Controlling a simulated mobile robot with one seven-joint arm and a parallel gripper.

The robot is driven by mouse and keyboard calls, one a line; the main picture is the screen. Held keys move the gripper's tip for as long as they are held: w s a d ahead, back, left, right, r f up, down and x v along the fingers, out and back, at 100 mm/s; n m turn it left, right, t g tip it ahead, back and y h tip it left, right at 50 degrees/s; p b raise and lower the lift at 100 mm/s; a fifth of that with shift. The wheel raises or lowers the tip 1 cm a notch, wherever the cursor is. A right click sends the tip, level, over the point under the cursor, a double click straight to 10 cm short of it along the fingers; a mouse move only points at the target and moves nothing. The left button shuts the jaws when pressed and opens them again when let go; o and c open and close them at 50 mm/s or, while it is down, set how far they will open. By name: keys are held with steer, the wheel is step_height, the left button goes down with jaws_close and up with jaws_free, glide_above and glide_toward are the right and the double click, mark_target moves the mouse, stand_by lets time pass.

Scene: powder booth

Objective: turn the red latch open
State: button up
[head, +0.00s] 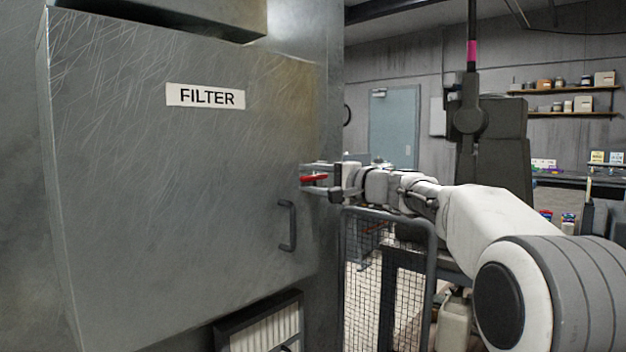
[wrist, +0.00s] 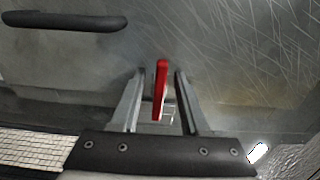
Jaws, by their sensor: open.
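The red latch (head: 314,179) is on the right side of the grey metal door marked FILTER (head: 150,150). In the head view it looks like a small red bar lying roughly level. My gripper (head: 318,176) is at the latch, reaching in from the right. In the wrist view the red latch (wrist: 161,88) lies between the two fingers of my gripper (wrist: 160,80). The fingers are open, with a gap on each side of the latch. The door looks closed.
A dark handle (head: 287,226) is on the door below the latch; the handle also shows in the wrist view (wrist: 65,21). A mesh guard (head: 390,215) stands below my arm. A pleated filter (head: 265,333) shows under the door. Shelves (head: 566,116) are far back.

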steer(key=v, duration=1.7)
steer(key=shift+p, duration=0.3)
steer(key=shift+s+d, duration=0.15)
steer(key=shift+s, duration=0.05)
steer(key=s+a+f+n+g+h, duration=0.35)
steer(key=s+f+h, duration=0.25)
steer(key=s+f, duration=0.75)
steer(key=s+d+f+n+g+h, duration=0.1)
steer(key=s+d+f+h, duration=0.25)
steer(key=s, duration=0.25)
steer(key=s+d+f+n+h, duration=0.2)
steer(key=s+d+f, duration=0.25)
steer(key=s, duration=0.25)
steer(key=s+d+f+n+g+h, duration=0.1)
steer(key=s+d+f+h, duration=0.2)
steer(key=s+f, duration=0.25)
step_height(320, 180, up, 24)
steer(key=p, duration=2.3)
steer(key=shift+s+a+f, duration=0.2)
steer(key=shift+a, duration=0.05)
